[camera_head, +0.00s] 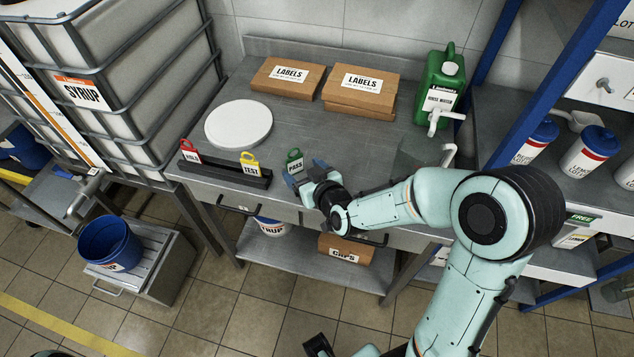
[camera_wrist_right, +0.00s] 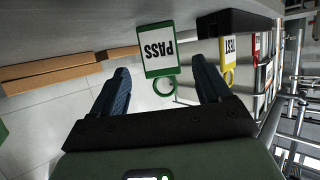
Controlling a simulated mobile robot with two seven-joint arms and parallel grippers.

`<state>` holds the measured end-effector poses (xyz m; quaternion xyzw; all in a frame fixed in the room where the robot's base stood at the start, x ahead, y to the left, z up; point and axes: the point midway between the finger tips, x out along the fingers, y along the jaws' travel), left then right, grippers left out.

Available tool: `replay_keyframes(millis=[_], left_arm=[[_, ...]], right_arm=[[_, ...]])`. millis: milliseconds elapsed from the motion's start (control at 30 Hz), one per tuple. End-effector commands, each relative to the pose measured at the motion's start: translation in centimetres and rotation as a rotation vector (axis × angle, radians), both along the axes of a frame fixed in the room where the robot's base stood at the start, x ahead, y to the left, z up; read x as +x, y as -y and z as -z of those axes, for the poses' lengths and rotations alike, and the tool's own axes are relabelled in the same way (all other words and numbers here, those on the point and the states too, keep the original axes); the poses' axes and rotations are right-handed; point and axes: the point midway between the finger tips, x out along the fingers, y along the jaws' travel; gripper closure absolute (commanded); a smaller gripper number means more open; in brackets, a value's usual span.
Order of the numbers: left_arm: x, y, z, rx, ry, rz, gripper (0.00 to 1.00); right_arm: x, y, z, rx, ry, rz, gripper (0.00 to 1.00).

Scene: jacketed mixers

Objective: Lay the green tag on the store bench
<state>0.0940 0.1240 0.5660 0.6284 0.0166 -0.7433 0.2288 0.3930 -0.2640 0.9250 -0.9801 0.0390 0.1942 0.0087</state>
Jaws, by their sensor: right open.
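The green PASS tag (camera_head: 295,162) shows near the front edge of the grey steel bench (camera_head: 305,130), right of the dark rack (camera_head: 225,172). My right gripper (camera_head: 309,172) is open beside it. In the right wrist view the PASS tag (camera_wrist_right: 157,50) appears upside down, its green ring towards me. It lies ahead of and between the spread fingers of my right gripper (camera_wrist_right: 165,88), and they do not touch it. I cannot tell whether the tag rests on the bench. My left gripper is not clearly in view.
The rack holds a red HOLD tag (camera_head: 190,152) and a yellow TEST tag (camera_head: 250,163). A white round plate (camera_head: 238,123), LABELS boxes (camera_head: 360,90) and a green jug (camera_head: 440,85) stand on the bench.

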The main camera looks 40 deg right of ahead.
Motion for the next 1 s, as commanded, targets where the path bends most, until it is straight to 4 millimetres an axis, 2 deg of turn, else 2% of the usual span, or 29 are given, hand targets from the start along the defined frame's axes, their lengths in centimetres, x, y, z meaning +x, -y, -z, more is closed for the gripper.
replay_keyframes(millis=[100,300,400,600,1000], left_arm=[[-0.1,0.0,0.2,0.000,-0.001,0.000,0.57],[-0.6,0.0,1.8,0.000,-0.007,0.000,0.57],[-0.5,0.0,3.2,0.001,0.002,-0.003,0.57],[-0.3,0.0,4.7,0.004,0.017,-0.006,0.57],[-0.1,0.0,4.9,0.005,0.024,-0.007,0.57]], right_arm=[[-2.7,-0.2,-1.1,-0.001,0.003,0.001,0.23],[-5.7,-0.4,-2.1,-0.002,0.005,0.001,0.23],[-6.4,-0.3,-2.3,-0.003,0.005,0.006,0.23],[-7.5,-0.5,-2.9,-0.001,0.002,0.004,0.23],[-8.0,-0.6,-3.3,0.000,0.000,0.000,0.23]])
